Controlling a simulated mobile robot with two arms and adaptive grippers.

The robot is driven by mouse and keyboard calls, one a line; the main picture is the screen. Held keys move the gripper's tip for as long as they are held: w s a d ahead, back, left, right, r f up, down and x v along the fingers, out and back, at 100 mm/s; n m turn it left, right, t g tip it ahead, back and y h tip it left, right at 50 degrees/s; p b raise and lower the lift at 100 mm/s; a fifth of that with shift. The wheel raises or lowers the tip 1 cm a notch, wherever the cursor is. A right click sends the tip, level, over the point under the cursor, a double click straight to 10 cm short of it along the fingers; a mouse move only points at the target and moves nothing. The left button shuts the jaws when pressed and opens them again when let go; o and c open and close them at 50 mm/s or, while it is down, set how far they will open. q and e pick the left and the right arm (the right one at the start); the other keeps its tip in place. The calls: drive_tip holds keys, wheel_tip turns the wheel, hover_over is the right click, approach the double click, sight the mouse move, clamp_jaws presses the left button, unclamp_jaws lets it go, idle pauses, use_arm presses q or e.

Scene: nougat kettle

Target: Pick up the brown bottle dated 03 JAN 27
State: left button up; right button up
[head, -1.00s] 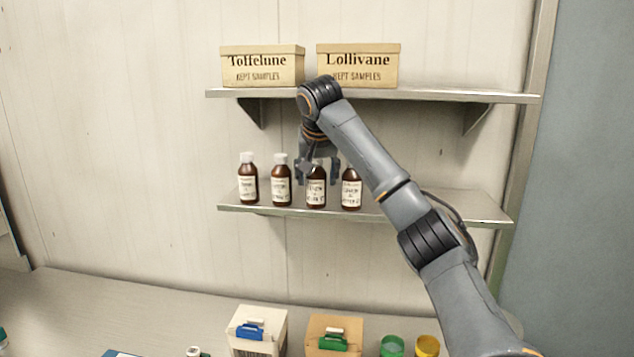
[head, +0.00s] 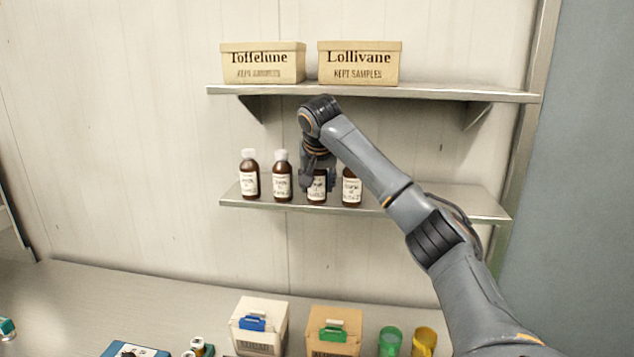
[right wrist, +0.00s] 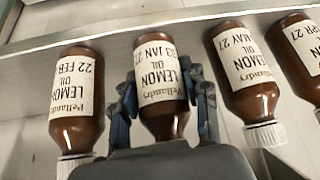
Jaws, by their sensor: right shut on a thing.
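Several brown bottles with white caps and pale labels stand in a row on the lower shelf (head: 420,200). My right gripper (head: 317,180) is shut on the third bottle from the left (head: 317,195), coming down from above. In the right wrist view, my right gripper (right wrist: 165,98) has one finger on each side of this brown bottle (right wrist: 160,80), whose upside-down label reads Lemon Oil and a JAN date; the day is not clear. Its cap is hidden by the gripper. I cannot tell whether its base touches the shelf. My left gripper is not in view.
Neighbour bottles stand close on both sides: one marked 22 FEB (right wrist: 78,95) and one marked MAY 27 (right wrist: 243,75). An upper shelf (head: 440,93) holds the Toffelune box (head: 263,63) and Lollivane box (head: 360,63). Cartons (head: 258,330) and coloured cups stand on the counter below.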

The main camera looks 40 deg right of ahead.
drive_tip(key=shift+r, duration=0.1)
drive_tip(key=shift+r+b, duration=0.6)
drive_tip(key=shift+b, duration=0.15)
drive_tip(key=s+a+r+b, duration=0.5)
drive_tip(key=s+a+r, duration=0.3)
drive_tip(key=a+r, duration=0.3)
drive_tip(key=shift+s+a+r, duration=0.15)
drive_tip(key=shift+r, duration=0.15)
